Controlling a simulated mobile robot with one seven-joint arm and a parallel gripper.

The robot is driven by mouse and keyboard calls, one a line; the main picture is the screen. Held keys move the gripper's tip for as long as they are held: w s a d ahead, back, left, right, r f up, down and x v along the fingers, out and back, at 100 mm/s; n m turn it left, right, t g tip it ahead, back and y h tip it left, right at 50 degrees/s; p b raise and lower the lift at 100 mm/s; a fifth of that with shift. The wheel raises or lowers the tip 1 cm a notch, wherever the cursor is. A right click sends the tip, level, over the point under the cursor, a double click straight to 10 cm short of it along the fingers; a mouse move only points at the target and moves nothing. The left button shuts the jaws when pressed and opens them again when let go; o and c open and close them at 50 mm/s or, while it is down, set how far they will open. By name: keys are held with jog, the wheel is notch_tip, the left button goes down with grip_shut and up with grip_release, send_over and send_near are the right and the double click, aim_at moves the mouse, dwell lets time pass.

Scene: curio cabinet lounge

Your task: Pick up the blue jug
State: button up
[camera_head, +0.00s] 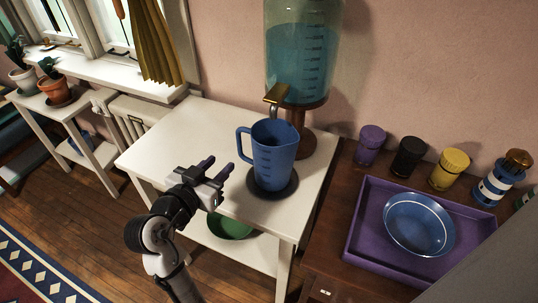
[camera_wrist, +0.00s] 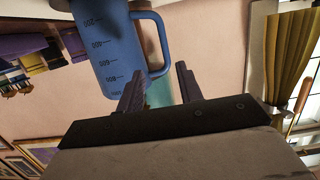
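The blue jug (camera_head: 273,155) stands upright on a dark round coaster (camera_head: 284,191) on the white table, under the brass tap of a water dispenser. Its handle points left in the head view. My gripper (camera_head: 220,168) is just left of the jug, level with its lower half, fingers apart and pointing toward the handle side. In the wrist view the jug (camera_wrist: 112,45) appears upside down at upper left with its handle toward the gripper. The open fingers (camera_wrist: 160,90) show nothing held between them. I cannot tell whether a finger touches the jug.
The glass dispenser (camera_head: 300,60) stands behind the jug, its tap (camera_head: 277,95) close above the rim. The white table (camera_head: 185,140) is clear at left. A purple tray (camera_head: 365,215) with a blue bowl (camera_head: 418,224) and several jars are at right. A green bowl (camera_head: 229,227) sits below.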

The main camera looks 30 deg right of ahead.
aim_at(238, 143)
jog(key=shift+w+a+p+x, duration=0.1)
jog(key=shift+p+x, duration=0.45)
jog(key=shift+x, duration=1.45)
jog(key=shift+w+a+p+x, duration=0.15)
jog(key=shift+p+x, duration=0.45)
jog(key=shift+x, duration=1.4)
jog(key=shift+w+p+x, duration=0.1)
jog(key=shift+p+x, duration=0.45)
jog(key=shift+x, duration=1.4)
jog(key=shift+r, duration=0.15)
jog(key=shift+c, duration=0.5)
grip_shut()
jog(key=shift+r, duration=0.15)
